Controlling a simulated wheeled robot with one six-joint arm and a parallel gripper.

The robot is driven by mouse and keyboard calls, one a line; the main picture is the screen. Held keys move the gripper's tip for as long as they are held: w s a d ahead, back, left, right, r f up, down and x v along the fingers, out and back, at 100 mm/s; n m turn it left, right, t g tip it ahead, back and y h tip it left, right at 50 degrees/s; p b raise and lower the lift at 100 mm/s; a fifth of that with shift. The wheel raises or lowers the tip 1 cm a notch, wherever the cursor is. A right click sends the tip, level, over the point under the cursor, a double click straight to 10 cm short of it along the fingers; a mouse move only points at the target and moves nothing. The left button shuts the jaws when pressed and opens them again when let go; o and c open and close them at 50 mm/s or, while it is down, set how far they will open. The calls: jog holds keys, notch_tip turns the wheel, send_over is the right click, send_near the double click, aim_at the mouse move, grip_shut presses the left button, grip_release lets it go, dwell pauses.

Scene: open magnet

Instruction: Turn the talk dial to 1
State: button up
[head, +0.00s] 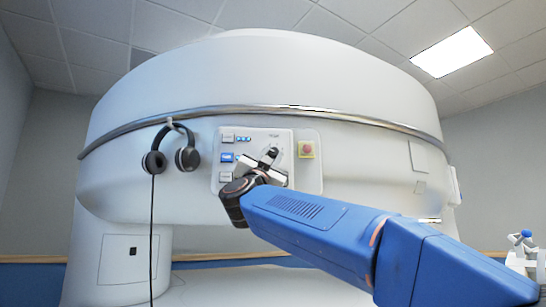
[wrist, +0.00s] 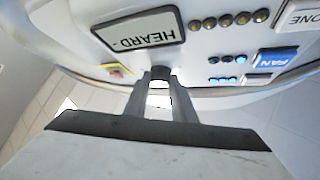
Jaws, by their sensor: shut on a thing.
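The talk dial (wrist: 159,74) shows in the wrist view as a small dark knob between my fingertips. My gripper (wrist: 158,88) is shut on it, with one finger on each side. In the head view my gripper (head: 268,158) is at the right half of the white control panel (head: 284,134), in front of the dial. The fingers and wrist hide most of the dial there. Its pointer and numbers cannot be read in either view. A framed plate reading "HEARD" (wrist: 135,30) is beside the dial in the wrist view.
A lit blue FAN button (wrist: 276,60) and rows of small lamps (wrist: 228,60) are near my fingers. The big white magnet (head: 250,70) fills the background.

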jog(key=shift+m+g+h, duration=0.4)
jog(key=shift+m+h, duration=0.4)
jog(key=shift+h, duration=0.1)
jog(key=o, duration=1.1)
jog(key=shift+c, duration=0.2)
jog(key=v, duration=1.7)
jog(key=shift+s, duration=0.25)
